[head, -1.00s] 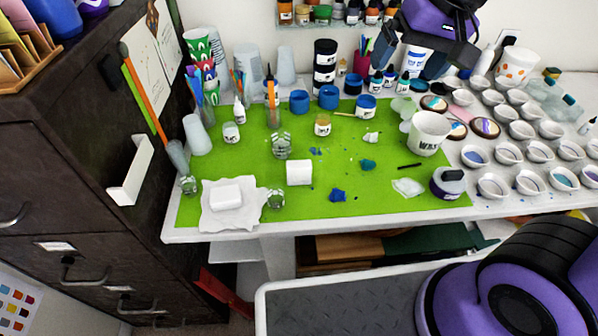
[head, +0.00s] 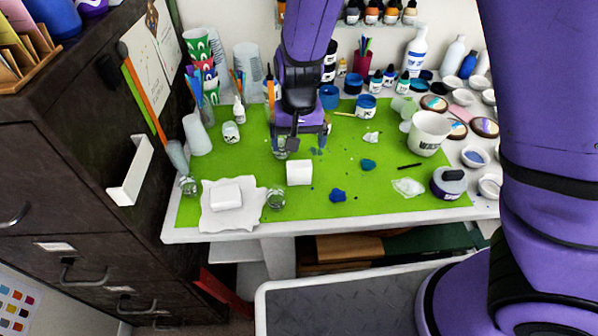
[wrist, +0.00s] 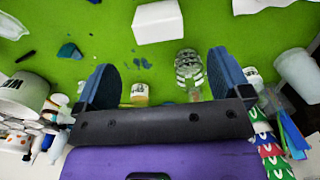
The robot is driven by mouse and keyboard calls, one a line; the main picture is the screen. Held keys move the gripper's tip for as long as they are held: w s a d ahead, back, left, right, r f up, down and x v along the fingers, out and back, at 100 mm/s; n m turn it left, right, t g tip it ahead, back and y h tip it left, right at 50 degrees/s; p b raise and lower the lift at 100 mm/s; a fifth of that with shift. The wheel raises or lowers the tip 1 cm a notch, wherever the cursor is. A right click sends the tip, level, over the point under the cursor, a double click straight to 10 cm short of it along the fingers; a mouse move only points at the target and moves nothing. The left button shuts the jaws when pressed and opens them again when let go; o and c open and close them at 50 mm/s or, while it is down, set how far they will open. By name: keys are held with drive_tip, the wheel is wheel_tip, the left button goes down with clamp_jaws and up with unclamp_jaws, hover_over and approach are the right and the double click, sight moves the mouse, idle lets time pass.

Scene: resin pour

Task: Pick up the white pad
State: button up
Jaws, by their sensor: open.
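Two white pieces could be the white pad, and I cannot tell which is meant. One is a flat white block (head: 226,195) on a crumpled white sheet (head: 250,203) at the mat's front left. The other is a plain white block (head: 299,172) near the mat's middle, also at the top of the wrist view (wrist: 157,22). My gripper (head: 300,138) is above the mat, behind the middle block in the head view. In the wrist view its two blue fingers (wrist: 160,75) are spread apart with nothing held between them.
A clear glass (wrist: 188,68) stands close to the middle block, partly behind my gripper in the head view. A small glass jar (head: 276,199) stands beside the sheet. A white tub (head: 429,132) stands at right. The green mat (head: 235,165) has bare room at left centre.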

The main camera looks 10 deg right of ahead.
sight(299, 173)
drive_tip(key=f, duration=1.1)
drive_tip(key=shift+s, duration=0.2)
drive_tip(key=c, duration=1)
drive_tip(key=shift+c, duration=0.2)
wheel_tip(299, 173, up, 10)
drive_tip(key=shift+r, duration=0.1)
